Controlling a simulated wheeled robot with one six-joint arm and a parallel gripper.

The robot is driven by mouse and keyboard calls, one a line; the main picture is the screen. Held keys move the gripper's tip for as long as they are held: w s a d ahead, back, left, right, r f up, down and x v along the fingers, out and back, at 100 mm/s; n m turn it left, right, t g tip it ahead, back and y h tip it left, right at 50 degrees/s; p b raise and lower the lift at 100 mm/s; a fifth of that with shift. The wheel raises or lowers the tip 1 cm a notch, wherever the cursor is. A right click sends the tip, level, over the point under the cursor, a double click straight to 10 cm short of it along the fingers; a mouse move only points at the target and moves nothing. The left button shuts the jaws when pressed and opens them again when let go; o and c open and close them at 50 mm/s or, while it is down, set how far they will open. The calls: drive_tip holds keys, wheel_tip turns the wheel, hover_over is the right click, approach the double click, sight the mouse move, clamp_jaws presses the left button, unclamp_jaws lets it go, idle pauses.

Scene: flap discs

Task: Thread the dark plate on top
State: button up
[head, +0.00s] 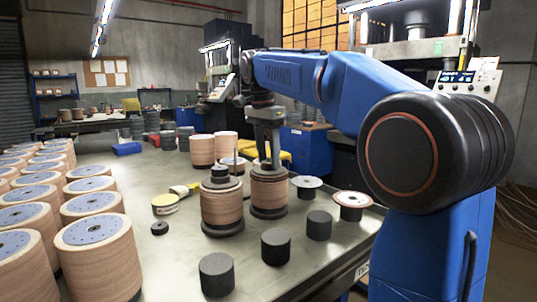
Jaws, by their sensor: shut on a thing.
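Two stacks of tan flap discs stand on dark round bases in the middle of the table. My gripper (268,153) points straight down over the right stack (268,192). It is shut on the dark plate (268,173), which is at the top of this stack. Whether the plate rests on the discs or hangs just above them is too small to tell. The fingers hide the post there. The left stack (221,208) has a dark plate (221,184) on top, with a black piece (219,172) and a thin upright post above it.
Many tan disc stacks (98,245) fill the table's left side. Black cylinders (217,275) and a disc-topped black stand (351,203) are in front and right. A yellow-labelled tin (165,204) and small black ring (159,228) lie left. Tan stacks (202,150) stand behind.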

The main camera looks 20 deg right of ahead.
drive_tip(key=o, duration=1.5)
drive_tip(key=r, duration=0.4)
drive_tip(key=a+r, duration=0.1)
drive_tip(key=r, duration=0.7)
drive_tip(key=shift+s+a, duration=0.15)
drive_tip(key=shift+s, duration=0.1)
